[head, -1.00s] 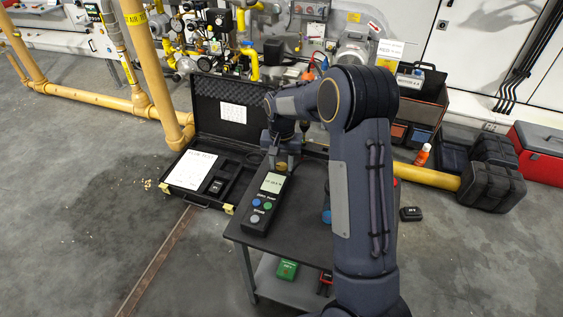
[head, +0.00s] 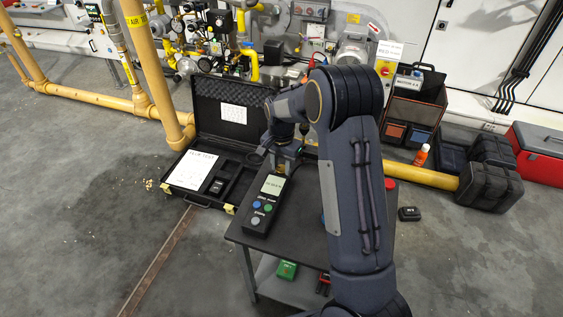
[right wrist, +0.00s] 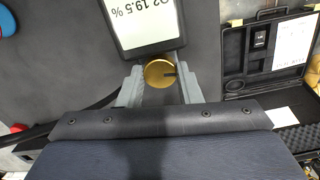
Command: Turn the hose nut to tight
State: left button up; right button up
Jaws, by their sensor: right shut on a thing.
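The brass hose nut (right wrist: 158,74), a round gold disc with a dark mark on its right side, sits at the end of the handheld analyzer (right wrist: 148,30). My right gripper (right wrist: 159,76) has one grey finger on each side of the nut and is shut on it. In the head view the right gripper (head: 286,160) is at the far end of the analyzer (head: 264,203), which lies on the small dark table (head: 300,225). The nut is mostly hidden there by the gripper. My left gripper is not in view.
An open black case (head: 188,194) with a paper sheet lies on the floor left of the table. Yellow pipes (head: 158,75) stand behind it. A green box (head: 286,270) is on the lower shelf. A black hose (right wrist: 80,118) runs near the gripper.

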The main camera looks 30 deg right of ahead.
jog(key=shift+m+p, duration=0.35)
jog(key=shift+m, duration=0.65)
jog(key=o, duration=1)
